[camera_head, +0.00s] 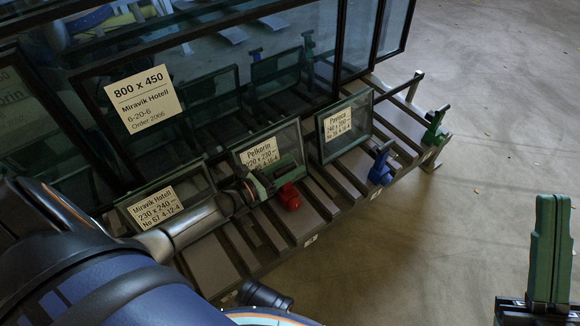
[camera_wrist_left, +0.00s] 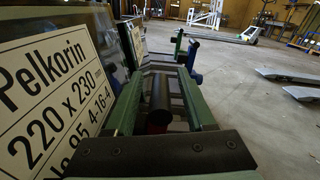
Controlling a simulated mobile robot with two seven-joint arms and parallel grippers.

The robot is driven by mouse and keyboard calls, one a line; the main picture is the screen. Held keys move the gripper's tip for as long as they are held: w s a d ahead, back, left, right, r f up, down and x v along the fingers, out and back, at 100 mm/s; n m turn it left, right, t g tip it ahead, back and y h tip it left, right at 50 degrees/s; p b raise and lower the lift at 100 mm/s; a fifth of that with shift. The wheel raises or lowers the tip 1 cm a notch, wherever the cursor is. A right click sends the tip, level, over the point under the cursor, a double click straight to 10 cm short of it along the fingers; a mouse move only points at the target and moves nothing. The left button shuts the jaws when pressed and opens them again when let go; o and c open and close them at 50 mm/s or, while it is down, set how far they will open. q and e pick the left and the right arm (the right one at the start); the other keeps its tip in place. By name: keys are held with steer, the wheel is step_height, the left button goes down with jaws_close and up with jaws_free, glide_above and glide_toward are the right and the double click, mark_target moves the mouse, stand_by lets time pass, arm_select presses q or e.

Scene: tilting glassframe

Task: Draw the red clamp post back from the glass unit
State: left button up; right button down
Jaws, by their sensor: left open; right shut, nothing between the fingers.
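The red clamp post (camera_head: 290,197) stands on the slatted rack in front of the middle small glass unit (camera_head: 285,142), labelled Pelkorin 220 x 230. My left gripper (camera_head: 264,186) is open beside the post, close to the glass. In the left wrist view its two green fingers (camera_wrist_left: 162,105) lie either side of a dark cylinder (camera_wrist_left: 160,92) with some red (camera_wrist_left: 156,126) below it. The Pelkorin label (camera_wrist_left: 45,95) fills the left of that view. Whether the post touches the glass is hidden. My right gripper (camera_head: 549,245) is shut and empty, over the floor at far right.
Small units labelled Miravik Hoteli (camera_head: 160,207) and Pretora (camera_head: 345,126) lean either side. A blue clamp post (camera_head: 380,168) and a green one (camera_head: 436,122) stand further along the rack (camera_head: 222,258). A large pane (camera_head: 200,75) stands behind.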

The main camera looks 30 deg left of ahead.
arm_select(q)
jaws_close()
stand_by(1.3)
